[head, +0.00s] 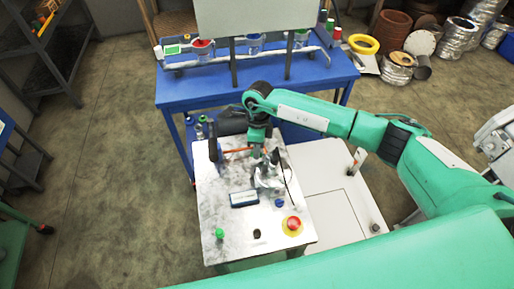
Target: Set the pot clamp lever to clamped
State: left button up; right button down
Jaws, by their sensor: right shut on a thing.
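A small machine table with a grey metal top (210,215) stands in the middle of the head view. A silvery pot with its clamp (270,177) sits on the right half of that top. My right arm comes in from the right, and my right gripper (257,152) points down just behind the pot. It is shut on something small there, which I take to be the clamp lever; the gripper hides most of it. Whether the lever is clamped cannot be told. My left gripper is not in view.
A red-and-yellow emergency button (292,224), a green knob (219,233) and a dark-framed display (243,198) are on the table top. A blue table (180,92) with jars stands behind. Open floor lies to the left.

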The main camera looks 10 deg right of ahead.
jog(key=shift+s+a+f+n+h+b, duration=0.2)
jog(key=shift+n+b, duration=0.55)
jog(key=shift+b, duration=0.65)
jog(key=shift+s+d+n+h+b, duration=0.1)
jog(key=shift+s+n+b, duration=0.2)
jog(key=shift+n+b, duration=0.75)
jog(key=shift+s+a+r+b, duration=0.1)
jog(key=shift+s+r+b, duration=0.15)
jog(key=shift+b, duration=0.6)
jog(key=c, duration=1.4)
grip_release()
